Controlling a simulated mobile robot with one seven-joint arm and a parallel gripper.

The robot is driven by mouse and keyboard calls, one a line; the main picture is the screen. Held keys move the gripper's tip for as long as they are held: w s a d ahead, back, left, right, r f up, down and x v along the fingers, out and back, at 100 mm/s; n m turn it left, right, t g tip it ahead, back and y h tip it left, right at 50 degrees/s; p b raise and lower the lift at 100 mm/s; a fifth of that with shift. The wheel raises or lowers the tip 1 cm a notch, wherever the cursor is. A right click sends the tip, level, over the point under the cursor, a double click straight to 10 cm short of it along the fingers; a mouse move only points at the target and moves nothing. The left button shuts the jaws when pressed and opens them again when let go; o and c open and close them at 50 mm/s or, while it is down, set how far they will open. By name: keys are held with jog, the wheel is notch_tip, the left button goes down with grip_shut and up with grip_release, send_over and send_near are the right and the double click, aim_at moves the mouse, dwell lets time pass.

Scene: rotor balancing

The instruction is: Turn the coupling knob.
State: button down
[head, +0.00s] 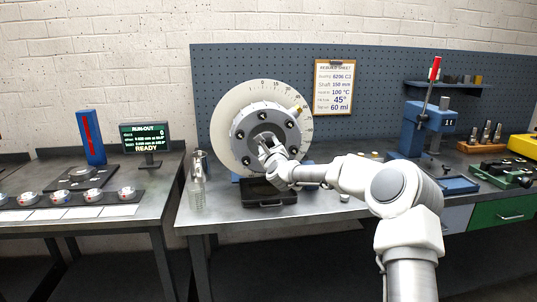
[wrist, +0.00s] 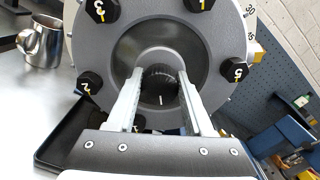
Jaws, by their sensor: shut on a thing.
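The coupling knob (wrist: 158,86) is a dark ribbed knob with a white mark, at the centre of the grey rotor hub (wrist: 215,60). My gripper (wrist: 158,92) is in front of the hub, its two fingers on either side of the knob and shut on it. In the head view my gripper (head: 268,146) reaches the middle of the hub (head: 243,124) and hides the knob there. Numbered black bolts ring the hub, and a pale dial disc (head: 224,115) with degree marks stands behind it.
A dark tray (head: 252,201) lies below the rotor. A metal jug (head: 199,162) and a glass bottle (head: 196,190) stand to its left. A run-out display (head: 146,140) reads READY on the left bench. A blue press (head: 425,118) stands at right.

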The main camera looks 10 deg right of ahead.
jog(key=n+b, duration=0.1)
jog(key=n, duration=0.1)
jog(key=n+b, duration=0.1)
jog(key=shift+a+f+n+b, duration=0.1)
jog(key=shift+f+n+b, duration=0.1)
jog(key=shift+n+b, duration=0.2)
jog(key=n+b, duration=0.2)
jog(key=n, duration=0.1)
jog(key=shift+n, duration=0.3)
jog(key=n+b, duration=0.2)
jog(key=n, duration=0.4)
jog(key=n+b, duration=0.2)
jog(key=n, duration=0.5)
jog(key=shift+n, duration=0.3)
jog(key=n, duration=0.4)
jog(key=shift+f, duration=0.1)
jog(key=shift+n+b, duration=0.45)
jog(key=shift+n, duration=0.85)
jog(key=shift+d, duration=0.2)
jog(key=shift+c, duration=1.5)
grip_release()
